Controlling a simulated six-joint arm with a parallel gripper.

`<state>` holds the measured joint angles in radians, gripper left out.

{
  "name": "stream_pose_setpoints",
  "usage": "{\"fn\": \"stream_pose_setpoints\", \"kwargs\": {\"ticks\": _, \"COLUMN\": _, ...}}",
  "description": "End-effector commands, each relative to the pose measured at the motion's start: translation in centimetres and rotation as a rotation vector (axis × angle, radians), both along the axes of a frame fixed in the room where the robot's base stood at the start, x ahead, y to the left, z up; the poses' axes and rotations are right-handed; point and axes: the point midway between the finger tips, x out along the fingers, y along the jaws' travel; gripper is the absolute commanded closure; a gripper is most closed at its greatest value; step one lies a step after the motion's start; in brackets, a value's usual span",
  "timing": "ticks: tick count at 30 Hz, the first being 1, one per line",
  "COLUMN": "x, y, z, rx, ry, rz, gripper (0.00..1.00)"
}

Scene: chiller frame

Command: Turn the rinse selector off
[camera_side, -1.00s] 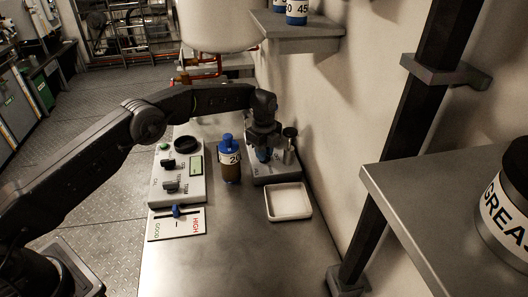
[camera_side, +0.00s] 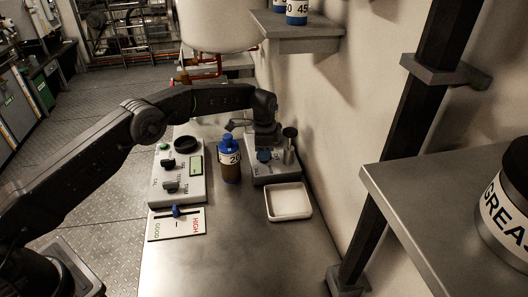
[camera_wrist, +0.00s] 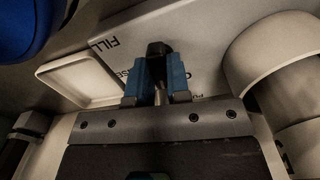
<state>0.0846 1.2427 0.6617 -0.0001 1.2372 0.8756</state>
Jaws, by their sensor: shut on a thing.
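The rinse selector is a small black knob (camera_wrist: 158,50) on a light grey panel (camera_wrist: 205,50), seen in the wrist view. Printed letters lie around it: "FILL" reads clearly, and the other labels are partly covered. My gripper (camera_wrist: 157,78) has its blue fingers shut on the knob, one on each side. In the side view my gripper (camera_side: 264,156) points down over the panel (camera_side: 272,174) at the back of the bench. The knob itself is hidden there by my gripper.
A blue-capped bottle (camera_side: 230,165) stands just left of the panel. A metal post with a black top (camera_side: 289,145) rises close on the right. A white tray (camera_side: 289,202) lies in front. A control box (camera_side: 183,188) and gauge card (camera_side: 177,223) sit left. The front bench is clear.

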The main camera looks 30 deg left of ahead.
Motion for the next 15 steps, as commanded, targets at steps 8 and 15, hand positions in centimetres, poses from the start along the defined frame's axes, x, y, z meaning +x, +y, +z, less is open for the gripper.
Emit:
{"fn": "stream_pose_setpoints", "kwargs": {"ticks": 8, "x": 0.0, "y": 0.02, "z": 0.07, "rx": 0.001, "ry": 0.001, "rz": 0.138, "gripper": 1.0}}
{"fn": "stream_pose_setpoints", "kwargs": {"ticks": 15, "x": 0.0, "y": 0.03, "z": 0.07, "rx": 0.001, "ry": 0.001, "rz": 0.185, "gripper": 1.0}}
